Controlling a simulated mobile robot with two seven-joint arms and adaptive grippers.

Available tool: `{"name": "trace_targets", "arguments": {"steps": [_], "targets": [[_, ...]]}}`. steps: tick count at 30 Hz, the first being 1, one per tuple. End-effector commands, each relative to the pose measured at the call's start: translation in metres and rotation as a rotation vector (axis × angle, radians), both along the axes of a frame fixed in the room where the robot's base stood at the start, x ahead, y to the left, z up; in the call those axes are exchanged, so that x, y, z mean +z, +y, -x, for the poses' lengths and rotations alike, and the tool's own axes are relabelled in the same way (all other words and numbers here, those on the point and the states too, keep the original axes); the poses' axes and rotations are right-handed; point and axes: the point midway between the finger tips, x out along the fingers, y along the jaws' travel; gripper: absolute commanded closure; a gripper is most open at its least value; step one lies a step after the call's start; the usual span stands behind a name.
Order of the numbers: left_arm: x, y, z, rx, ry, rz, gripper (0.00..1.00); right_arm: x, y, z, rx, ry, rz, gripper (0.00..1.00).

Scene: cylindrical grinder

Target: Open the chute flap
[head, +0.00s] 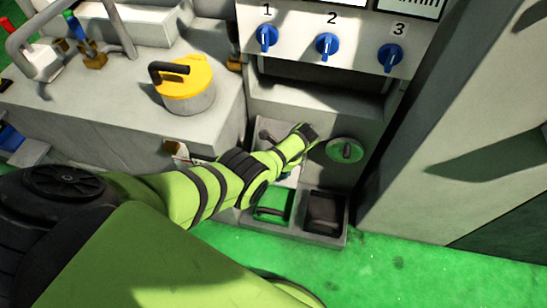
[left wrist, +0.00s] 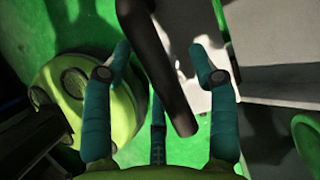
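The chute flap appears to be the pale panel (head: 266,127) low on the machine front, partly hidden behind my left arm. A short dark handle (head: 265,136) shows on it. My left arm reaches across it, and its fingers are mostly hidden in the head view. In the left wrist view my left gripper (left wrist: 162,58) is open, with teal fingers spread apart. A dark bar, likely the handle (left wrist: 158,75), lies between the fingers; I see no clear grip on it. My right gripper is not in view.
Below are a green bin (head: 272,206) and a dark bin (head: 325,212). A yellow-topped pot (head: 185,85) stands on the left bench. Green floor (head: 440,260) is clear at the lower right.

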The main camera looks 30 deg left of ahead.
Motion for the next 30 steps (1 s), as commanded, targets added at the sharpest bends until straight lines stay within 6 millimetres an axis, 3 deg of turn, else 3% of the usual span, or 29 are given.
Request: {"name": "trace_targets", "arguments": {"steps": [8,14,30], "targets": [[-0.001,-0.004,0.002,0.001,0.006,0.005,0.41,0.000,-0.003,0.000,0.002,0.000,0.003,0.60],[0.011,-0.009,0.001,0.000,0.005,0.006,0.41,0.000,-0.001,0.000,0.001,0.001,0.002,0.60],[0.097,-0.041,-0.011,0.000,0.001,0.004,0.41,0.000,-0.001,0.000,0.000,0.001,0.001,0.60]]}}
